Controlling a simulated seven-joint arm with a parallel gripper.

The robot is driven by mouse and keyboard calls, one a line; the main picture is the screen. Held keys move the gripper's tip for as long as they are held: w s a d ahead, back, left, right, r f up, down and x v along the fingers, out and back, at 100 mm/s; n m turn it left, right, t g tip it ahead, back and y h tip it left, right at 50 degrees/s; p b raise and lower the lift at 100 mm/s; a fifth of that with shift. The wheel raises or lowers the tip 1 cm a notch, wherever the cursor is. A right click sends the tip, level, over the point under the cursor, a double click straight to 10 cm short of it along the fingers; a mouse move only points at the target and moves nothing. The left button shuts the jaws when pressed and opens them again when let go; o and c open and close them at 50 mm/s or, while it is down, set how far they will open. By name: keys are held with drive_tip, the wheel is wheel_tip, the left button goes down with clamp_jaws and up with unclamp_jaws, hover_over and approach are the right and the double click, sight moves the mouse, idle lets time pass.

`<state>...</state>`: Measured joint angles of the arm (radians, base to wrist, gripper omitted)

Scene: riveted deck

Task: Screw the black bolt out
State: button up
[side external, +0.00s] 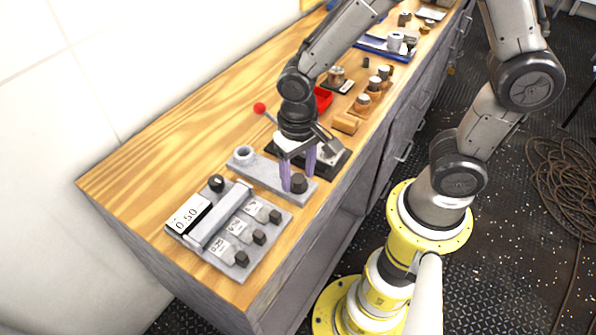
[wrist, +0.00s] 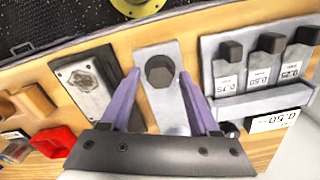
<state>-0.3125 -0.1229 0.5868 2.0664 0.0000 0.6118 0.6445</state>
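The black hex-headed bolt (side external: 299,183) stands upright at the near end of a grey plate (side external: 262,177) on the wooden bench. It also shows in the wrist view (wrist: 159,71), at the plate's far end. My gripper (side external: 297,178) points down with two purple fingers. In the wrist view my gripper (wrist: 159,76) is open, with one finger on each side of the bolt and a visible gap between each finger and the bolt head. The exact fingertip height relative to the bolt head is hard to tell.
A grey tray (side external: 222,256) with black-headed pieces and labels sits left of the plate. A black base with a metal block (wrist: 85,88) is close beside it. A red-knobbed lever (side external: 260,108), a red bin (side external: 323,98) and wooden blocks (side external: 346,123) stand farther along the bench.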

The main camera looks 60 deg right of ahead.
sight(298, 178)
clamp_jaws()
drive_tip(key=n, duration=0.4)
drive_tip(key=shift+n, duration=0.4)
drive_tip(key=shift+o, duration=1)
unclamp_jaws()
wheel_tip(298, 178, up, 14)
